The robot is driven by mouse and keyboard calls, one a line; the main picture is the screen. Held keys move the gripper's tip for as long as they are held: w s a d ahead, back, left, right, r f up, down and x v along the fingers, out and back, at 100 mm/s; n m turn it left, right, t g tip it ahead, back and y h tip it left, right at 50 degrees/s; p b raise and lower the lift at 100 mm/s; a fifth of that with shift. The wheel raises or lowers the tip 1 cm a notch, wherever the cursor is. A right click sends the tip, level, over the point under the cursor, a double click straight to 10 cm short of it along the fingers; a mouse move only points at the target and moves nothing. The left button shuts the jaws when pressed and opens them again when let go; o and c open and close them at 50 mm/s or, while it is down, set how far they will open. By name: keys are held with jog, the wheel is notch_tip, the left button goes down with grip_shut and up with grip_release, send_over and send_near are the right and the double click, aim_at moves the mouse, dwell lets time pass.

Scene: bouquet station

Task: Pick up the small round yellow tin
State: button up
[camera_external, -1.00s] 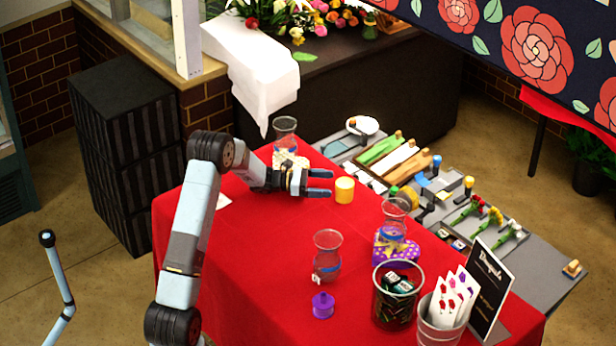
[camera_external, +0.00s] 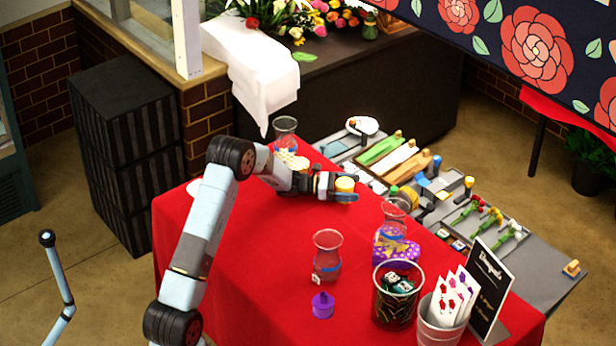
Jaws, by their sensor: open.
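The small round yellow tin (camera_external: 345,184) stands on the red tablecloth (camera_external: 268,262) near the table's back right edge. My gripper (camera_external: 343,190) is open and low over the cloth, with its fingers reaching to the right around the tin. The near finger hides the lower part of the tin, and the far finger shows only in part behind it. I cannot tell whether either finger touches the tin.
A glass vase (camera_external: 286,135) stands behind my arm. Another vase (camera_external: 327,256) and a purple pot (camera_external: 323,305) stand in front. The cloth at front left is clear.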

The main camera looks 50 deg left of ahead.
jog(key=shift+c, duration=0.4)
jog(key=c, duration=1)
jog(key=shift+r, duration=0.1)
jog(key=shift+c, duration=0.2)
